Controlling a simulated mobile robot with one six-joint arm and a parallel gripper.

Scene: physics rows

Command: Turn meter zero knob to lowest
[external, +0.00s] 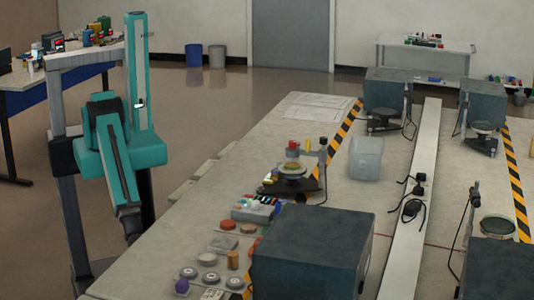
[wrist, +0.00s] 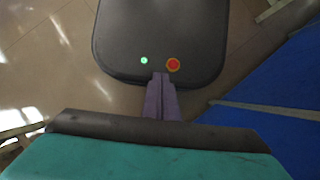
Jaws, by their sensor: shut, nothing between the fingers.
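No meter zero knob can be made out for certain in either view. A small grey device (external: 256,208) with coloured parts on top lies on the near left of the long workbench (external: 335,195), too small to tell its controls. My gripper (wrist: 161,80) shows in the wrist view with its purple fingers together and empty. It points down over my own dark base, which bears a green light and a red button. In the external view my teal arm hangs folded left of the workbench, apart from everything on it; the fingertips are not clear there.
A large dark box (external: 312,252) stands at the workbench's near edge, beside several small round items. A stand with a dish (external: 292,170) and a clear container (external: 366,158) sit farther back. Another table (external: 50,72) is behind my arm. Open floor lies between.

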